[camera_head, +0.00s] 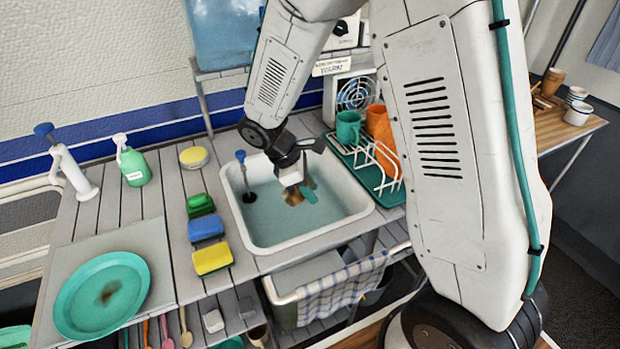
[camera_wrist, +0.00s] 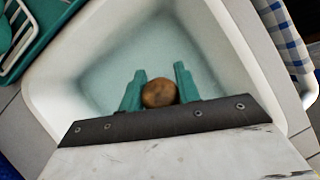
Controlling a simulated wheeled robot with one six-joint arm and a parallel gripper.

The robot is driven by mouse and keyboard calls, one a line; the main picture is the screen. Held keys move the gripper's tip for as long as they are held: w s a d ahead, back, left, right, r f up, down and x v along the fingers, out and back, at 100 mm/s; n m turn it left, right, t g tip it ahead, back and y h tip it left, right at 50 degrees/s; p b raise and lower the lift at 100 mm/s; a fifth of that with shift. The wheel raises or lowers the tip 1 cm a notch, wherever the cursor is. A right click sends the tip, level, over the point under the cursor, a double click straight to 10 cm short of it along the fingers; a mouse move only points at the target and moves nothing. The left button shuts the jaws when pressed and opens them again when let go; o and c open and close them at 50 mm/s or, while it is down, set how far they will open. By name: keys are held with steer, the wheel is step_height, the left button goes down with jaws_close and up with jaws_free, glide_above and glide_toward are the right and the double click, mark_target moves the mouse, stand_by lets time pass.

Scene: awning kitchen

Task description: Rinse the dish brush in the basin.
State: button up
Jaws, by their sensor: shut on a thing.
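The white basin (camera_head: 352,200) is set into the counter and holds bluish water. My gripper (camera_head: 303,194) points down inside the basin, above or at the water; I cannot tell whether it touches. Its jaws are shut on the dish brush (camera_head: 293,197), of which a brown part shows. In the wrist view, the round brown end of the brush (camera_wrist: 159,93) sits between the two teal fingers of my gripper (camera_wrist: 160,90). The rest of the brush is hidden beneath it. The basin (camera_wrist: 70,50) surrounds the gripper in that view.
Green, blue and yellow sponges (camera_head: 207,228) line the basin's left side. A dark plunger with a blue top (camera_head: 241,160) stands in the basin's left corner. A checked towel (camera_head: 340,287) hangs in front. A teal plate (camera_head: 85,305) lies at left.

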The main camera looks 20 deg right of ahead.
mark_target(310, 182)
steer(key=shift+f, duration=4.65)
steer(key=shift+r, duration=0.1)
steer(key=shift+r, duration=7.85)
steer(key=shift+r, duration=2)
